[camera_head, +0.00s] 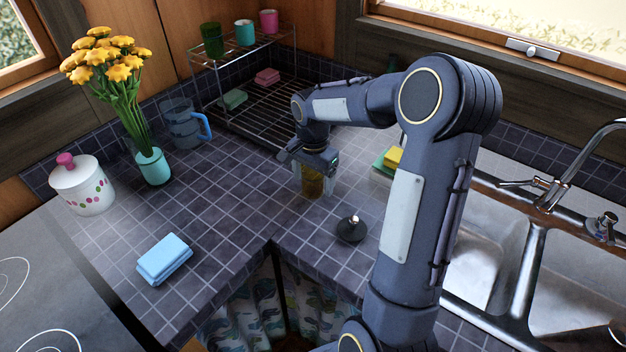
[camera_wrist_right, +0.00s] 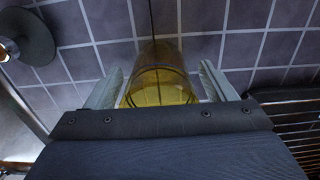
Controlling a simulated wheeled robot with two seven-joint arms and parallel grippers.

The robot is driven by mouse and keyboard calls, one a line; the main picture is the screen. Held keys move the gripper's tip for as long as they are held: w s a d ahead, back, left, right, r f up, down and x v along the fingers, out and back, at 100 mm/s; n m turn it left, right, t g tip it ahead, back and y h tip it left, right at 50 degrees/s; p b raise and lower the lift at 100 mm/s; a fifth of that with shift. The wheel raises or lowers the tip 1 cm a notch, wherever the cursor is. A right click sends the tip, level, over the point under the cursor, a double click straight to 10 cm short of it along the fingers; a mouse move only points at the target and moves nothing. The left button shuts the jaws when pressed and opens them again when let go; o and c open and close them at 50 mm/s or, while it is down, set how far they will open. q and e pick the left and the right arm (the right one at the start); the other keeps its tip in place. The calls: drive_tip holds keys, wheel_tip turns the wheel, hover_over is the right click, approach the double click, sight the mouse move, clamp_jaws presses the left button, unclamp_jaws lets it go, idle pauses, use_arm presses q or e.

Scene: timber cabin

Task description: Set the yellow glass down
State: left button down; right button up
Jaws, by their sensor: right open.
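The yellow glass (camera_head: 312,184) stands upright on the dark tiled counter (camera_head: 225,215), near the inner corner. My right gripper (camera_head: 314,186) is over it from above, with a finger on either side. In the right wrist view the glass (camera_wrist_right: 160,80) shows between the two fingertips (camera_wrist_right: 160,88), with small gaps at its sides, so the gripper is open around it. The gripper's body hides part of the glass. My left gripper is in neither view.
A dark round-based object (camera_head: 351,229) stands just in front of the glass. A wire rack (camera_head: 262,98) is behind, a blue jug (camera_head: 182,125) and flower vase (camera_head: 153,167) to the left.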

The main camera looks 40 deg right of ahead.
drive_tip(key=shift+f, duration=0.2)
drive_tip(key=c, duration=1.2)
